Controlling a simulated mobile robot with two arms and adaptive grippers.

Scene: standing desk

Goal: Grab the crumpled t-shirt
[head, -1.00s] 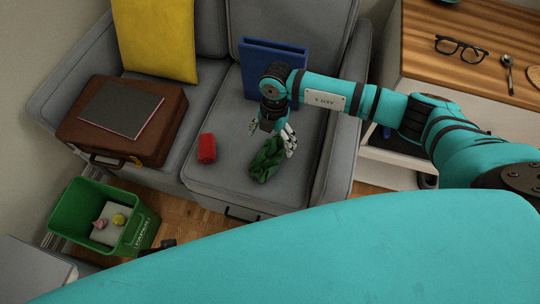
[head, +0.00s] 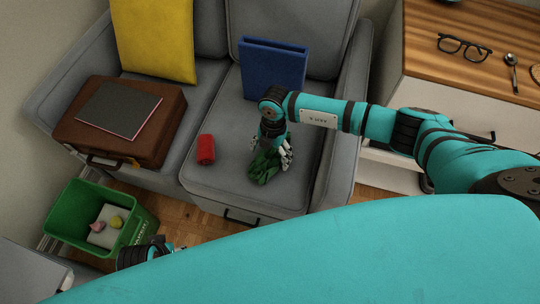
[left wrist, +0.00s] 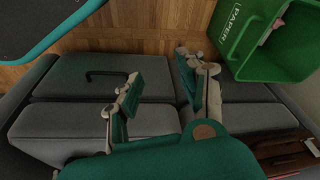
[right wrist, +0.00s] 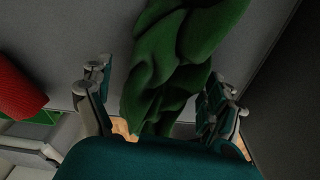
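The crumpled t-shirt (head: 264,168) is a dark green bundle on the grey sofa's right seat cushion. My right gripper (head: 272,152) points down over it, with fingers on either side. In the right wrist view the t-shirt (right wrist: 175,70) lies between the spread fingers of the right gripper (right wrist: 160,95). A gap shows on the left side; contact on the right is unclear. My left gripper (left wrist: 160,85) is open and empty in the left wrist view, in front of the sofa near the green bin.
A red can-like object (head: 206,149) lies left of the t-shirt. A blue folder-like object (head: 273,66) stands behind. A brown briefcase (head: 150,142) sits on the left cushion. A green paper bin (head: 72,236) stands on the floor. The sofa armrest (head: 343,120) is at right.

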